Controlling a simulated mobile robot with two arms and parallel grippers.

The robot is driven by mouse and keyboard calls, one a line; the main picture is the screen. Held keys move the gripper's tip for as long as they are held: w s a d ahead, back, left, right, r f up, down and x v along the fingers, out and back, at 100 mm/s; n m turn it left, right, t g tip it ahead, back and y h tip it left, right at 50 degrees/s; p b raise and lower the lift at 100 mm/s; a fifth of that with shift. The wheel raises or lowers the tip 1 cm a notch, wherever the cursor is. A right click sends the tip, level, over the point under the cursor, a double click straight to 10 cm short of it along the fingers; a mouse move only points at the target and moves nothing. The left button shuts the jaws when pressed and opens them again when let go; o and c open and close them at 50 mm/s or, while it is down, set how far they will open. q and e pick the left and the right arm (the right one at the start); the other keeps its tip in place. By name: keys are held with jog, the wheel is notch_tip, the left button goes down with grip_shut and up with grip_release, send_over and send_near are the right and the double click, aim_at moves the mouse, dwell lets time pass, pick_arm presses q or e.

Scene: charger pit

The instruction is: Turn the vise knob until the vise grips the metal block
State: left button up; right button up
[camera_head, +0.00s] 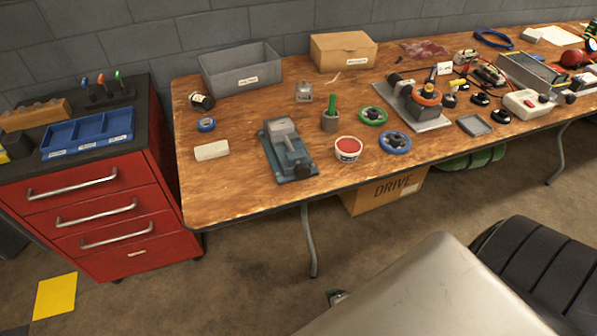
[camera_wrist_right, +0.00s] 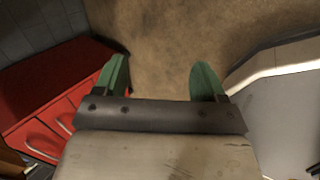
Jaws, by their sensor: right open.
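A blue-grey vise (camera_head: 291,157) stands on the wooden workbench near its front edge, left of the middle. Its dark knob (camera_head: 303,171) is at the end facing the bench's front edge. A light grey metal block (camera_head: 282,126) appears to sit at the vise's far end; whether the jaws touch it is too small to tell. My right gripper (camera_wrist_right: 160,76) shows in the right wrist view, with its two green fingers spread apart and nothing between them. It is over the floor, away from the vise. My left gripper is not in view.
The workbench (camera_head: 235,190) has clear wood at its front left. A red drawer cabinet (camera_head: 100,212) stands left of the bench.

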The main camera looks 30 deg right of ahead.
jog(key=w+d+r+n+t+h+b, duration=0.1)
jog(key=w+d+r+n+t, duration=0.1)
jog(key=w+r+n+t, duration=0.55)
jog(key=n+t+h+b, duration=0.2)
jog(key=n+t, duration=0.1)
jog(key=n, duration=0.8)
send_near(303, 175)
jog(key=shift+m, duration=0.25)
jog(key=p+x, duration=0.1)
jog(key=x, duration=1)
jog(key=shift+c, duration=0.2)
jog(key=c, duration=0.9)
jog(key=shift+o, duration=0.2)
jog(key=shift+m+t+y, duration=0.25)
jog(key=shift+m+y, duration=0.05)
